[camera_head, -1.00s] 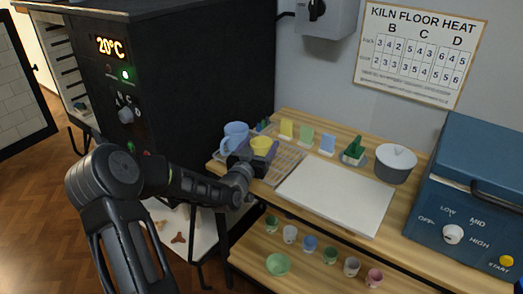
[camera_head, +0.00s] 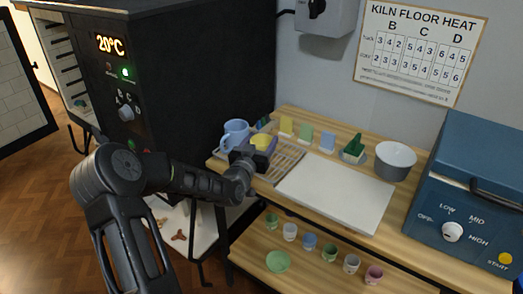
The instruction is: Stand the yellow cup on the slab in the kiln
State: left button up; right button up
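The yellow cup (camera_head: 260,140) stands at the left end of the wooden table, right of a blue mug (camera_head: 235,133). My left gripper (camera_head: 254,154) is at the cup, its dark fingers low around it and hiding its lower part. I cannot tell whether they press on it. The black kiln (camera_head: 190,75) stands at the left, its display at 20°C. Its open front faces left and shows shelf edges (camera_head: 63,52); I cannot make out the slab inside. My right gripper is not in view.
A wire rack (camera_head: 285,165) and a white board (camera_head: 335,192) lie right of the cup. Small cups stand on the lower shelf (camera_head: 300,262). The kiln door (camera_head: 20,85) stands open at far left.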

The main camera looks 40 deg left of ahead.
pick_arm(q)
jog(key=c, duration=0.9)
notch_tip(320, 180, up, 10)
jog(key=shift+r+b, duration=0.1)
jog(key=shift+b, duration=0.4)
jog(key=shift+c, duration=0.2)
